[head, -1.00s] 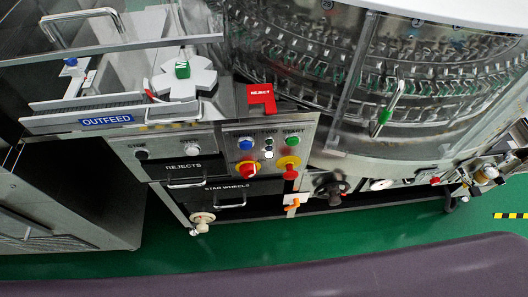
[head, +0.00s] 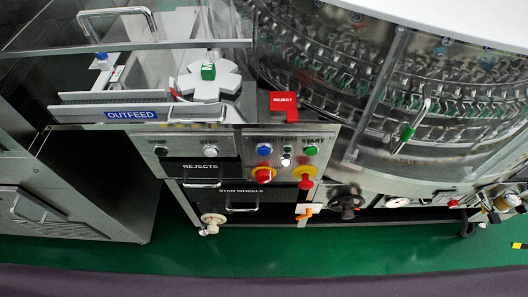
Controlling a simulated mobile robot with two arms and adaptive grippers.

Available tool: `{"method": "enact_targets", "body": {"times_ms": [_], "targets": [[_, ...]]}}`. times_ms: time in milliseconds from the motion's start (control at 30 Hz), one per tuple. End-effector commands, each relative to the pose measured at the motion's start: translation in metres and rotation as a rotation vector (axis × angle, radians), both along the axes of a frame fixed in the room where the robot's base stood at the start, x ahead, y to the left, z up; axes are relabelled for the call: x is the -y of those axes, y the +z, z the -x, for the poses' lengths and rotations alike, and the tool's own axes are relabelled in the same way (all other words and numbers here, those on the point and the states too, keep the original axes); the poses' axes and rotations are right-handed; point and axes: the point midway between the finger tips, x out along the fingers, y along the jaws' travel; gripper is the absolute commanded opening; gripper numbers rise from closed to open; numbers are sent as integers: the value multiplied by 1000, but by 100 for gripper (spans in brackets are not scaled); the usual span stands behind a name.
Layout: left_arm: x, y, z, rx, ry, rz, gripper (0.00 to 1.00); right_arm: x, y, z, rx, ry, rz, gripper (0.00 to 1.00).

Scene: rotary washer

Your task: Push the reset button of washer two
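The control panel (head: 274,139) of the washer is on the front of the machine in the head view. It carries a blue button (head: 264,151), which may be the reset button, but its label is too small to read clearly. A green button (head: 311,151) under a label reading START is to its right. Small white and dark controls sit between them under a partly legible "TWO" label. Neither of my grippers is in view.
Left of the panel is a drawer marked REJECTS (head: 201,168), with a STAR WHEELS drawer (head: 241,196) below it. A red REJECT bin (head: 284,104) sits above. The OUTFEED section (head: 131,115) is at left. Green floor (head: 300,246) lies clear in front.

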Motion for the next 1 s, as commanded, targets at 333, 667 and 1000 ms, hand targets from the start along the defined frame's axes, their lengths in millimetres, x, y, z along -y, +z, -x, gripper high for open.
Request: {"method": "enact_targets", "body": {"times_ms": [333, 667, 1000], "targets": [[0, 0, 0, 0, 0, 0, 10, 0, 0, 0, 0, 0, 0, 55], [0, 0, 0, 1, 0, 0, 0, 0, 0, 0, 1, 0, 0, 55], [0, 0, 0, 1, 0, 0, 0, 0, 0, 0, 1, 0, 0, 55]]}}
